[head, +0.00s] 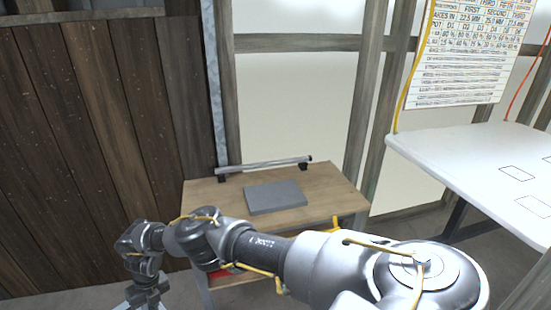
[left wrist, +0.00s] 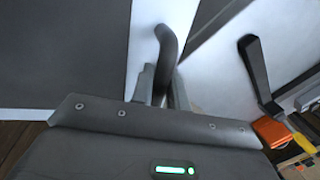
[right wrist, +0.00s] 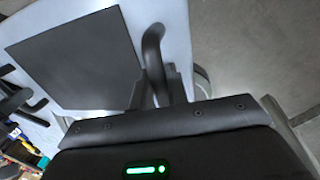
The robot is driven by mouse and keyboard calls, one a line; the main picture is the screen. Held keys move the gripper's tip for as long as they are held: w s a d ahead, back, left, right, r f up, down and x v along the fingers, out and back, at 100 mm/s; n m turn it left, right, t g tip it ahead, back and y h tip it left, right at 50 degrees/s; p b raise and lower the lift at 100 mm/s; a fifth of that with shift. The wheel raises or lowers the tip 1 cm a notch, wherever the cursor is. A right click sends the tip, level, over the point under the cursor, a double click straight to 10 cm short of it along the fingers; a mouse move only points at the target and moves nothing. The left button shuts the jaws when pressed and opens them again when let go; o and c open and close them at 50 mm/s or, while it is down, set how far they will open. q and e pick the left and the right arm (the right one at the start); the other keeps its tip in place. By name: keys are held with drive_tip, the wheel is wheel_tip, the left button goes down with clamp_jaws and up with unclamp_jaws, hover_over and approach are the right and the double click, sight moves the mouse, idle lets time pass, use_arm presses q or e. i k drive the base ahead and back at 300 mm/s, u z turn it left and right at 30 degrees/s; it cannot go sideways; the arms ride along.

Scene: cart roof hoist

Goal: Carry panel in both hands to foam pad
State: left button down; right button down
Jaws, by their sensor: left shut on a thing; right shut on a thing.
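The panel (left wrist: 146,25) shows as a pale sheet with a large dark grey square in the left wrist view, and also in the right wrist view (right wrist: 176,22). My left gripper (left wrist: 164,88) is shut on a dark curved handle at the panel. My right gripper (right wrist: 158,88) is shut on another such handle. The panel is not seen in the head view. A flat grey slab, which looks like the foam pad (head: 275,197), lies on a wooden bench (head: 340,192) in the head view. One of my arms crosses in front, below the bench.
A silver bar (head: 262,165) on black mounts stands at the bench's back edge. A white table (head: 460,155) with outlined rectangles is at right, under a printed chart (head: 470,50). An orange object (left wrist: 272,131) and tools show in the left wrist view.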

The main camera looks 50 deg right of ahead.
sight(274, 192)
drive_tip(key=z, duration=1.7)
